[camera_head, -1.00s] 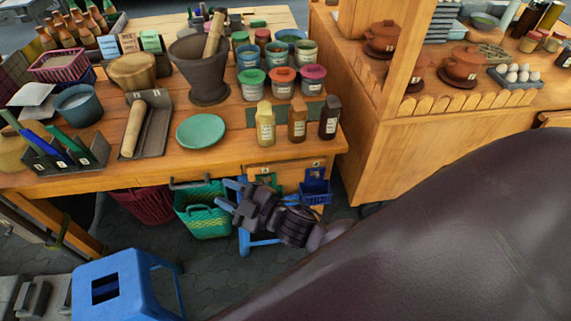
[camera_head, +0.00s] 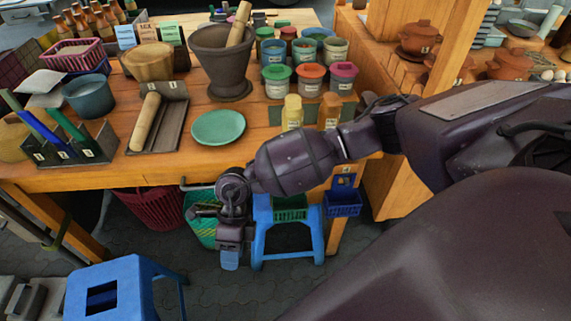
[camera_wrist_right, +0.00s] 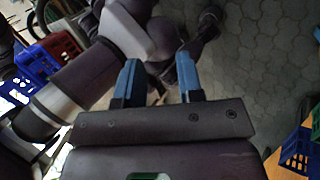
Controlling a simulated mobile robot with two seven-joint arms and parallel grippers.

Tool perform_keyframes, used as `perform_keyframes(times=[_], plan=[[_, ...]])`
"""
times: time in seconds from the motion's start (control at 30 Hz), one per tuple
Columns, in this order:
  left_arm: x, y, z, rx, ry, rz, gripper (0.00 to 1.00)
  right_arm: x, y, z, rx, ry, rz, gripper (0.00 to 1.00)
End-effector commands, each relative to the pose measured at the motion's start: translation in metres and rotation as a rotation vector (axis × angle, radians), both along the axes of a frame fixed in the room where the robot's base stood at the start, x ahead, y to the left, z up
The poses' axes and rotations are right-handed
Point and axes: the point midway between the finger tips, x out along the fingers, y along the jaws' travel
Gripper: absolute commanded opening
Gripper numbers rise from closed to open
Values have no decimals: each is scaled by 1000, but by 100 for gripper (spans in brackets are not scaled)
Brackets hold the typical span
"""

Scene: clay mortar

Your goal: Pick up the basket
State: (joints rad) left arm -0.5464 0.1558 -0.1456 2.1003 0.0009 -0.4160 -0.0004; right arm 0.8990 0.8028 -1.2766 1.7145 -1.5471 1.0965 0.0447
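Several baskets are in view, and I cannot tell which one the task means. A teal-green basket (camera_head: 203,232) sits on the ground under the table, partly hidden behind my right gripper (camera_head: 229,262). A dark red basket (camera_head: 152,208) is left of it. A smaller green basket (camera_head: 290,211) is at the blue stool under the table. A small blue basket (camera_head: 342,207) is by the table's right leg. My right gripper points down in front of the teal-green basket; in the right wrist view its blue fingers (camera_wrist_right: 159,80) are apart with nothing between them. My left gripper is not in view.
The wooden table (camera_head: 255,148) holds a mortar (camera_head: 222,68), jars, a green plate (camera_head: 218,127) and a pink basket (camera_head: 73,52). My right arm crosses its front edge. A blue stool (camera_head: 122,275) stands at the lower left. Paved floor between is clear.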

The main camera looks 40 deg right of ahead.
Motion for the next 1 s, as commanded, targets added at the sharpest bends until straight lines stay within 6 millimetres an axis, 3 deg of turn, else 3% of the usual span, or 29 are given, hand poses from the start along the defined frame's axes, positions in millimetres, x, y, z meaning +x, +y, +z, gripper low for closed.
perform_keyframes(times=[0.03, 0.2, 0.4, 0.63, 1.0], plan=[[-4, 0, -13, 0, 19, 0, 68, 14, -24, -16, -99, -33, 51, 34], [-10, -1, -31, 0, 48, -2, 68, 60, -101, -30, -410, -141, 192, 34], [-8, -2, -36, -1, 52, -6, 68, 97, -157, -24, -640, -212, 265, 34], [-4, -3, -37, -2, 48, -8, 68, 105, -174, -26, -704, -230, 282, 34], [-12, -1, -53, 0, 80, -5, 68, 96, -189, -70, -700, -227, 281, 34]])
